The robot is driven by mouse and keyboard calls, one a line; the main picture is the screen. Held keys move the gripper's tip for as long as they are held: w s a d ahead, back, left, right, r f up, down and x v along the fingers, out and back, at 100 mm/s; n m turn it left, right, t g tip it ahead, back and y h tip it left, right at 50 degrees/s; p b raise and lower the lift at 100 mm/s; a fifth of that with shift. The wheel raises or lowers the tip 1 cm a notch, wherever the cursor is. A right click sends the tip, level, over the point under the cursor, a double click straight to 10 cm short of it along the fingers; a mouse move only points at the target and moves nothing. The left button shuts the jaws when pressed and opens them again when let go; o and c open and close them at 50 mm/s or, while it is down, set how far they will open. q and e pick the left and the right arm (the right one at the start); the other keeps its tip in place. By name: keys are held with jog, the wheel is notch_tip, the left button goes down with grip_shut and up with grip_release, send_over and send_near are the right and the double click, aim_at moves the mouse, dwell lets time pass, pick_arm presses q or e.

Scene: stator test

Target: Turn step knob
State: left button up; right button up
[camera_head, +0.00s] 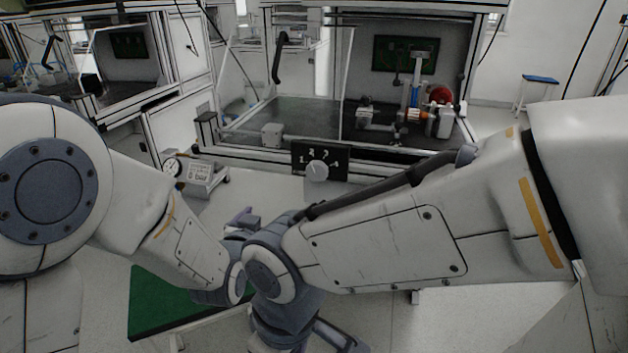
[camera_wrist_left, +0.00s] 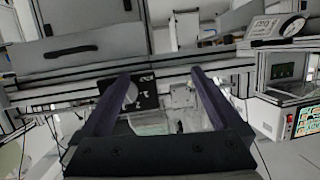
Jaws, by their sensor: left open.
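The step knob (camera_head: 317,171) is a round, pale grey dial. It sits on a black panel (camera_head: 341,155) with white numbers around the knob, at the front edge of the bench. Its pointer setting is too small to read surely. My left gripper (camera_head: 245,217) is below and left of the knob in the head view, apart from it and partly hidden by my arms. In the left wrist view its dark fingers (camera_wrist_left: 160,74) are spread and empty. The knob (camera_wrist_left: 130,92) shows beyond them, beside the left finger. My right gripper (camera_head: 340,337) is low, cut off by the bottom edge.
A box with a round gauge (camera_head: 200,178) stands left of the panel. The framed test bench (camera_head: 270,112) behind holds a machine with a red part (camera_head: 440,95). A green mat (camera_head: 150,312) lies at lower left. My two forearms cross close together in front.

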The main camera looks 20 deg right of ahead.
aim_at(316, 174)
pick_arm(q)
jog(key=s+d+r+m+t+h, duration=0.2)
jog(key=d+r+h, duration=0.15)
jog(key=d, duration=0.45)
jog(key=x, duration=1)
jog(key=shift+a+r, duration=0.15)
jog(key=shift+r, duration=0.05)
jog(key=shift+n, duration=0.3)
jog(key=c, duration=1.4)
